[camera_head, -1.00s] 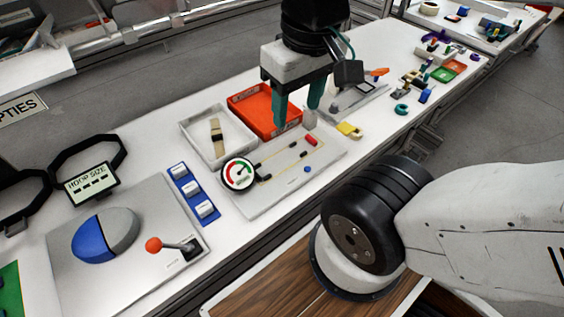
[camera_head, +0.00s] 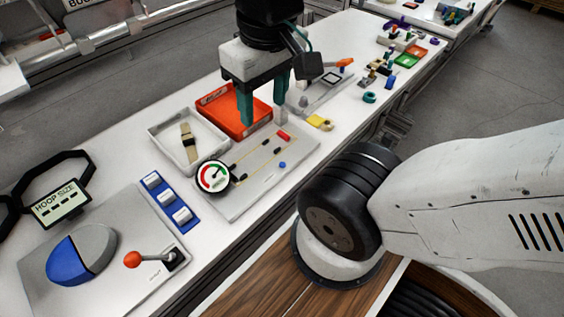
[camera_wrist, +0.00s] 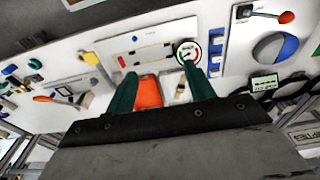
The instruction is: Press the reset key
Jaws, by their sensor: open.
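A blue strip (camera_head: 160,190) with three white rocker-like keys (camera_head: 166,196) lies on the bench, left of the round gauge. Their labels are too small to read, so I cannot tell which is the reset key. The strip also shows in the wrist view (camera_wrist: 216,44), right of the gauge. A small blue round button (camera_head: 282,165) sits on the grey circuit board. My gripper (camera_head: 263,102) is open and empty, with its green fingers pointing down above the bench near the orange tray. It is well apart from the key strip. Its fingers also show in the wrist view (camera_wrist: 160,76).
The gauge (camera_head: 214,177) stands on the circuit board (camera_head: 250,190). Behind are a white tray (camera_head: 165,128) and an orange tray (camera_head: 215,100). A lever with a red ball (camera_head: 132,259) and a blue-grey dome (camera_head: 80,255) stand at left, near the hoop-size display (camera_head: 60,203).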

